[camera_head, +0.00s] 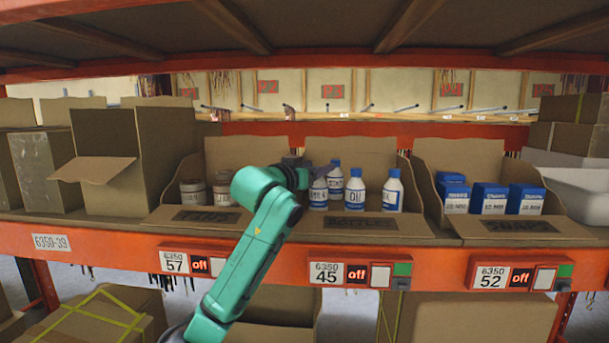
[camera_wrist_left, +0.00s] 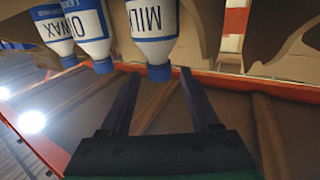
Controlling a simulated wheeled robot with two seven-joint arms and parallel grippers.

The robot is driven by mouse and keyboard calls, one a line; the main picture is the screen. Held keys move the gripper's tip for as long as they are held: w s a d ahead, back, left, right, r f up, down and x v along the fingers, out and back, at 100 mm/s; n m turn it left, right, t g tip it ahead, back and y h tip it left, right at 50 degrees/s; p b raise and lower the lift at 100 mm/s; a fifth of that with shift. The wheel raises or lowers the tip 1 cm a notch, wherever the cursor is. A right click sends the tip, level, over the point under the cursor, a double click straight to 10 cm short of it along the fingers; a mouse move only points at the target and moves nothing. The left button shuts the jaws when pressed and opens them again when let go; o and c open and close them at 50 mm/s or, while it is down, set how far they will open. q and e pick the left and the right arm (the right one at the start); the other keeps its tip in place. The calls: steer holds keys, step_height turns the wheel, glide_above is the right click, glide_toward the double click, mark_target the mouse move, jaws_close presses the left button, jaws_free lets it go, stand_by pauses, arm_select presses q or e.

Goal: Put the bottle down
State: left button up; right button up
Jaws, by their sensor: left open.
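Several white bottles with blue caps stand in the open cardboard box (camera_head: 350,225) marked for bottles in the head view. The leftmost bottle (camera_head: 318,195) stands beside my left gripper (camera_head: 309,172), with an OIL bottle (camera_head: 355,194) to its right. In the left wrist view, which looks upside down, a MILK bottle (camera_wrist_left: 152,22) stands upright just past the spread fingers of the left gripper (camera_wrist_left: 160,85). Its cap lies near the gap between the fingertips, and nothing is clamped. My right gripper is in neither view.
A box of brown-lidded jars (camera_head: 222,192) stands to the left and a box of blue-and-white packs (camera_head: 490,198) to the right. The shelf's orange front beam (camera_head: 440,265) runs below and another shelf hangs overhead. More bottles (camera_wrist_left: 88,22) stand close beside the MILK bottle.

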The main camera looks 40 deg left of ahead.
arm_select(q)
steer(key=s+d+b, duration=0.2)
steer(key=s+b, duration=0.3)
steer(key=s, duration=0.6)
steer(key=shift+w, duration=0.1)
